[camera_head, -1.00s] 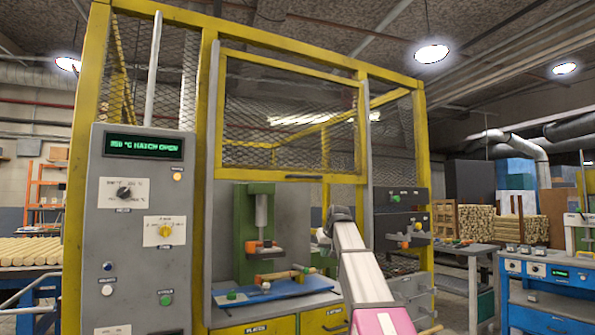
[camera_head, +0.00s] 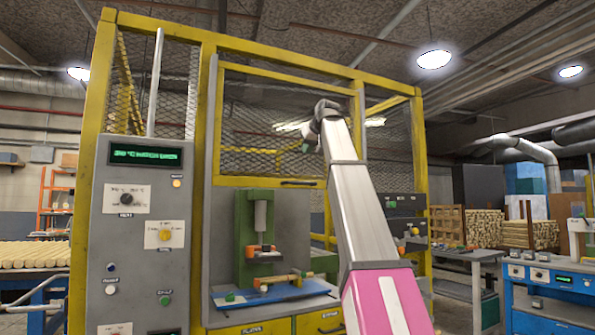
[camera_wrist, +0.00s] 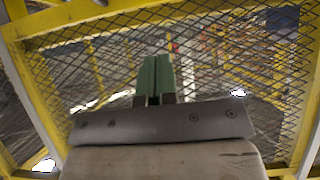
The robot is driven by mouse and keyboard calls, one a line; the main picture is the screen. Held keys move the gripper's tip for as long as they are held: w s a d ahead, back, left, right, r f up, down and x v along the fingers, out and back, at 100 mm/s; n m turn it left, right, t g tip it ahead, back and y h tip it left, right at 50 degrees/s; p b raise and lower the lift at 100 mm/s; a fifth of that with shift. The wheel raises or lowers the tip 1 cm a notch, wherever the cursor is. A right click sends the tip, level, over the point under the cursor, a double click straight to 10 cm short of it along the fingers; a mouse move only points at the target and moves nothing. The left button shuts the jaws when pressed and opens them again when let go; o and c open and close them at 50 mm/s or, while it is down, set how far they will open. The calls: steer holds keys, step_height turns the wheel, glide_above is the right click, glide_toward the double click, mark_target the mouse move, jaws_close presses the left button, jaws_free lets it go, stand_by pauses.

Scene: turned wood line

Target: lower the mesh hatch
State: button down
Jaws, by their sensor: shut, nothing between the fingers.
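The mesh hatch (camera_head: 250,125) is a yellow-framed wire panel, raised in the upper part of the yellow machine cage. A dark handle (camera_head: 300,184) sits on its bottom bar. The bay below it is open. My gripper (camera_head: 307,146) is in front of the hatch's right half, above the handle. In the wrist view its green fingers (camera_wrist: 156,76) are together and empty, with the mesh (camera_wrist: 225,65) behind them. I cannot tell whether they touch the mesh. The handle does not show in the wrist view.
Inside the bay are a green press (camera_head: 255,235) and a blue tray (camera_head: 275,292) with a wooden piece. A grey control panel (camera_head: 140,235) with a lit green display stands left. A grey side table (camera_head: 462,256) and a blue bench (camera_head: 545,305) are right.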

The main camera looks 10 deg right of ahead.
glide_toward(297, 175)
steer(key=a+f, duration=0.2)
steer(key=a, duration=0.1)
steer(key=shift+w+a+f, duration=0.1)
steer(key=shift+a+f, duration=0.05)
steer(key=shift+f, duration=0.95)
steer(key=shift+w+a+f, duration=0.15)
steer(key=shift+f, duration=0.9)
step_height(297, 175, down, 51)
steer(key=shift+r, duration=0.1)
